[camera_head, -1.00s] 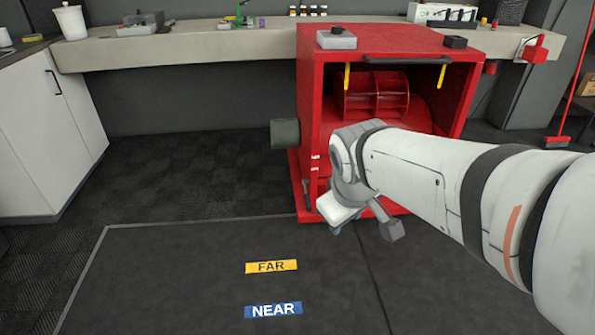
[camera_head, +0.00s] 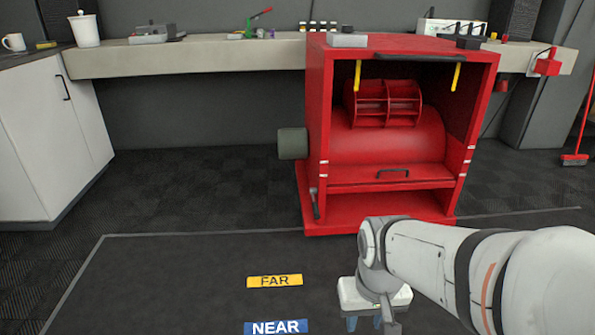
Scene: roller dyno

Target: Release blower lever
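The red blower cabinet (camera_head: 340,215) stands ahead, with its red drum (camera_head: 385,103) showing in the open front. A small grey lever (camera_head: 315,204) sits low on its front left post. Two yellow handles hang under the top edge, a left one (camera_head: 357,74) and a right one (camera_head: 456,76). I cannot tell which of these is the blower lever. My gripper (camera_head: 364,323) points down over the floor in front of the cabinet, apart from it.
A yellow FAR label (camera_head: 275,281) and a blue NEAR label (camera_head: 277,327) lie on the dark mat left of my gripper. A long bench (camera_head: 190,60) runs behind the cabinet. A white cupboard (camera_head: 45,150) stands at the left. The floor between is clear.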

